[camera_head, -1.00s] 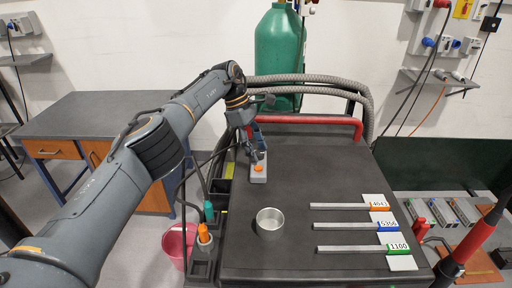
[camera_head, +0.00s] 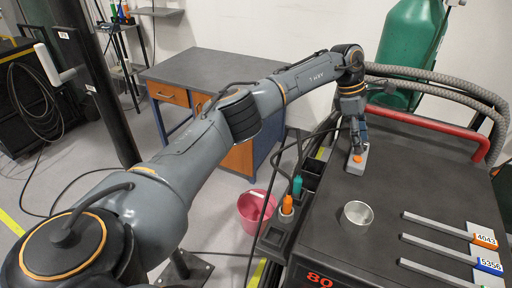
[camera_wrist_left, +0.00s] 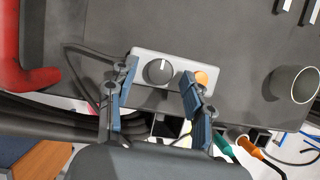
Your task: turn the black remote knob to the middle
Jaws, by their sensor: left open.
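The remote is a small light grey box (camera_head: 353,168) lying at the far left of the dark cart top, with an orange button (camera_head: 357,158). In the left wrist view the remote (camera_wrist_left: 142,55) shows its black knob (camera_wrist_left: 159,73), whose white mark points toward the top of the picture. My left gripper (camera_head: 358,143) is over the remote, pointing down. In the left wrist view my left gripper (camera_wrist_left: 160,88) is open, one finger on each side of the knob, the right one by the orange button (camera_wrist_left: 201,78). I cannot tell whether the fingers touch the knob. My right gripper is not in view.
A metal cup (camera_head: 357,214) stands nearer on the cart top, with labelled grey rods (camera_head: 437,228) to its right. A red rail (camera_head: 430,128) runs along the far edge. Bottles (camera_head: 287,205) stand in holders on the left edge, beside a pink bucket (camera_head: 256,210) below.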

